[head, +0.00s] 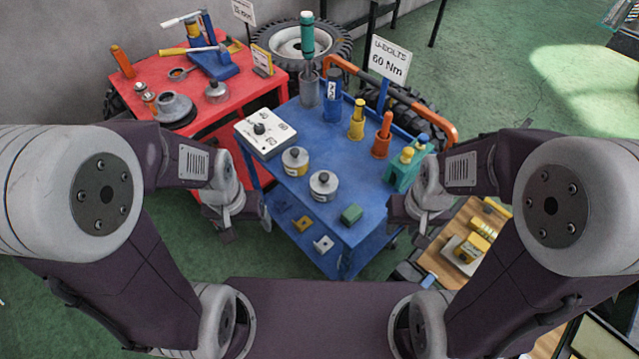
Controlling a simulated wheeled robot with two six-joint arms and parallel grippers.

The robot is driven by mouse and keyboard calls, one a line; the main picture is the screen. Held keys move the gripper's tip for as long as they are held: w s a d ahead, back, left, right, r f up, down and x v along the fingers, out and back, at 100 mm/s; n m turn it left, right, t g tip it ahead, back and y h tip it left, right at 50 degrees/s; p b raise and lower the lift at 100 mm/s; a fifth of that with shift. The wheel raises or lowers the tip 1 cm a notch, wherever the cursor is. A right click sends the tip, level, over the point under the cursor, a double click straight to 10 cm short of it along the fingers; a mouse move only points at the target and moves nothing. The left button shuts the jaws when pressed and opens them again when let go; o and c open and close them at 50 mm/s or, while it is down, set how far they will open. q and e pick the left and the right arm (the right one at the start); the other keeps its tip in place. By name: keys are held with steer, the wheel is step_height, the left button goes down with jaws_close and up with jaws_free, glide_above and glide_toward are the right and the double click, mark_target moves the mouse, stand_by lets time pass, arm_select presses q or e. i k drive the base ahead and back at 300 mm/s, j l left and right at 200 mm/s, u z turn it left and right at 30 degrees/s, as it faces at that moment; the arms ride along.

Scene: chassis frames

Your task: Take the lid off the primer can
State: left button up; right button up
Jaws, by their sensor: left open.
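Two short cans with black-knobbed lids stand upright on the blue cart top (283,182). One can has a yellow band (296,168); the nearer can is grey and white (323,194). I cannot read which is the primer can. Both lids appear seated. My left gripper (246,226) is open and empty, low beside the cart's left edge, apart from both cans. My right gripper (408,226) appears open and empty beside the cart's right edge, also apart from them.
A red table (140,85) stands behind left.

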mark_target(322, 182)
steer(key=i+j+z, duration=0.1)
steer(key=j+z, duration=0.35)
steer(key=i+j+z, duration=0.1)
steer(key=j+z, duration=0.15)
steer(key=z, duration=0.2)
steer(key=j+z, duration=0.7)
steer(key=z, duration=0.2)
steer(key=k+j+z, duration=0.15)
steer(key=j+z, duration=0.15)
steer(key=z, duration=0.15)
steer(key=k+j+z, duration=0.15)
steer(key=j+z, duration=0.15)
steer(key=z, duration=0.15)
steer(key=k+j+z, duration=0.2)
steer(key=z, duration=0.25)
